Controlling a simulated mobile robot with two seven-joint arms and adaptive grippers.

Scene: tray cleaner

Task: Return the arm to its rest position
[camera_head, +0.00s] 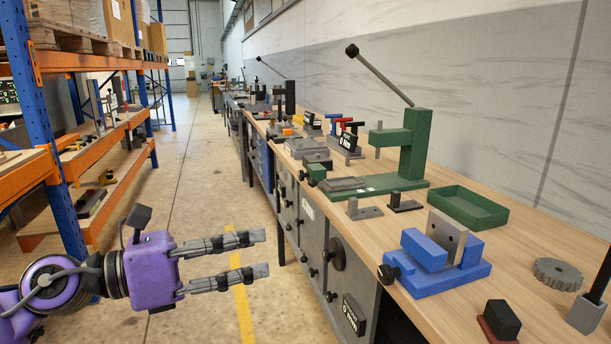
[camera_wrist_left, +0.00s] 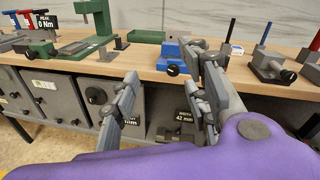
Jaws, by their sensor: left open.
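My left gripper (camera_head: 262,253) reaches in from the left in the head view, a purple body with two grey fingers. The fingers are apart and nothing is between them. It hangs over the floor aisle, to the left of the workbench (camera_head: 318,215) and apart from it. In the left wrist view the open fingers of the left gripper (camera_wrist_left: 168,95) point at the bench's front edge and the cabinets below. My right arm is not in view.
On the bench stand a green press (camera_head: 412,150), a green tray (camera_head: 468,207), a blue vise (camera_head: 432,262) and a grey gear (camera_head: 558,272). Orange and blue shelving (camera_head: 100,150) lines the left. The floor aisle (camera_head: 190,165) between is clear.

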